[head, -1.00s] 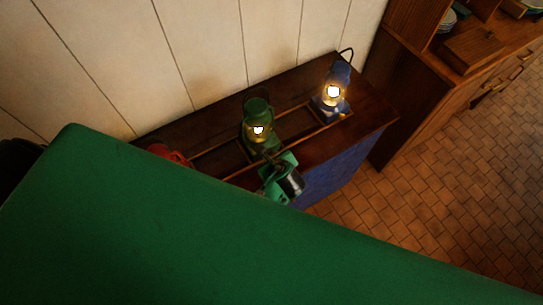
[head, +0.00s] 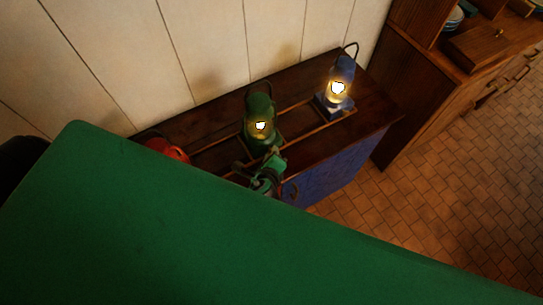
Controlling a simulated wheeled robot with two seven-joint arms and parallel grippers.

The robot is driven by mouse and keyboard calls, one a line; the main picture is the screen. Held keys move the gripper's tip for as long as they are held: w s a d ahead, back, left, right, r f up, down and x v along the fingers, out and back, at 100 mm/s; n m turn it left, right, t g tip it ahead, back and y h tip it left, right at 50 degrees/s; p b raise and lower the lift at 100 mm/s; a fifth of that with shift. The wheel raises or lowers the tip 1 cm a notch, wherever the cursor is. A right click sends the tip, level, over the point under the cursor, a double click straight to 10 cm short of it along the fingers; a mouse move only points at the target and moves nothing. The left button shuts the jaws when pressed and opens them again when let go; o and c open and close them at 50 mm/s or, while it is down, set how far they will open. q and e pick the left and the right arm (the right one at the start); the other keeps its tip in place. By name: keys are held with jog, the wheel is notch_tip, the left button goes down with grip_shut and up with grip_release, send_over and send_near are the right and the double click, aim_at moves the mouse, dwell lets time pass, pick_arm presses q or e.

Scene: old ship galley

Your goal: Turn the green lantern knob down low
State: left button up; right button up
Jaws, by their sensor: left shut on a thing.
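The green lantern (head: 259,108) stands upright on the dark wooden cabinet top (head: 213,120), its flame lit behind the glass. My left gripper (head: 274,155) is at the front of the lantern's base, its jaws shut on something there. The knob itself is too small and covered to make out, so I cannot tell from the picture exactly what the fingers hold. My right gripper does not show.
A lit blue lantern (head: 341,76) stands to the right on the same cabinet. A red lantern (head: 172,150) shows partly at the left, mostly hidden by my green body part. A wooden cupboard (head: 410,80) stands at the right, beside open tiled floor (head: 440,170).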

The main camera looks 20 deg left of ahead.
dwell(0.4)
pick_arm(q)
jog(key=o, duration=1)
jog(key=shift+f, duration=0.1)
